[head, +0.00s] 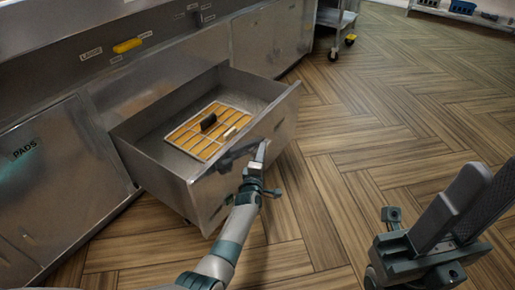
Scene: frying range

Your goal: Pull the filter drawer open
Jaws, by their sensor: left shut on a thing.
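The filter drawer (146,155) is a metal drawer pulled well out of the steel cabinet. An orange filter pad under a wire grid (187,144) lies inside it, with a dark handle-like piece on top. My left gripper (259,158) is at the outer side of the drawer's front panel, shut on the drawer handle. The handle itself is mostly hidden by the gripper. My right gripper (462,205) is at the lower right, away from the drawer, with its two dark fingers pointing up; their gap is hard to judge.
The cabinet front (62,165) with a PADS label stands at the left. A yellow handle (127,45) sits on the panel above the drawer. A wheeled cart (335,22) stands at the back. The wooden floor (370,120) to the right is clear.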

